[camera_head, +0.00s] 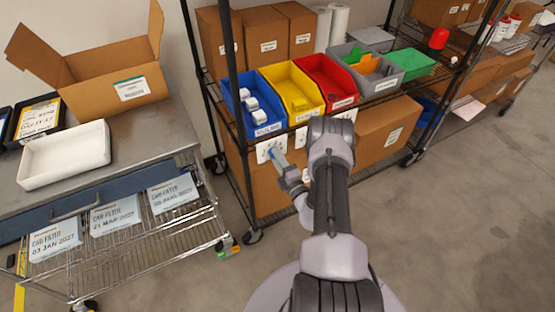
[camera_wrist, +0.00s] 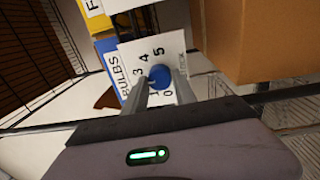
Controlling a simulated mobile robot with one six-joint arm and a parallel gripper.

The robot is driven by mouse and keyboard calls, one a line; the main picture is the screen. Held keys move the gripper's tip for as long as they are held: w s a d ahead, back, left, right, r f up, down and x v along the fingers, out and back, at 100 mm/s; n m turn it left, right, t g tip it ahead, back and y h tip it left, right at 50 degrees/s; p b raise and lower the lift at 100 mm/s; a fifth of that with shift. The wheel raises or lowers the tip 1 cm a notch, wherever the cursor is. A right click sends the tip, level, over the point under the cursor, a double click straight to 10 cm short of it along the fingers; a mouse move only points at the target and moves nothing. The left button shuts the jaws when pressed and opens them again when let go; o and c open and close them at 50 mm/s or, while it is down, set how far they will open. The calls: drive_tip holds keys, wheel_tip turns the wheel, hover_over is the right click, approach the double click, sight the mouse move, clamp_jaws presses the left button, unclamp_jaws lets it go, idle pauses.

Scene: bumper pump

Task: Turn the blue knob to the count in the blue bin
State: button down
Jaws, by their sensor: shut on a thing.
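The blue bin (camera_head: 262,129) labelled BULBS stands at the left of the shelf's bin row. I see three white boxes (camera_head: 251,104) in it; its depth is partly hidden. Below its front hangs a white dial plate (camera_head: 262,147), also in the wrist view (camera_wrist: 131,54), with printed numbers including 0, 3, 4 and 5. The round blue knob (camera_wrist: 159,76) sits on the plate. My gripper (camera_head: 274,156) is at the dial, its two fingers (camera_wrist: 160,84) shut on the knob from either side. The low numbers are partly hidden by a finger, and the knob's setting is unclear.
Yellow (camera_head: 293,89), red (camera_head: 327,83) and grey (camera_head: 371,75) bins continue the row to the right. Cardboard boxes (camera_head: 386,134) stand below. A metal cart (camera_head: 120,255) is close on the left. Open floor (camera_head: 470,200) lies to the right.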

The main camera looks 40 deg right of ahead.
drive_tip(key=shift+a+m, duration=0.1)
drive_tip(key=shift+m, duration=1.8)
drive_tip(key=c, duration=1)
unclamp_jaws()
drive_tip(key=shift+s, duration=0.1)
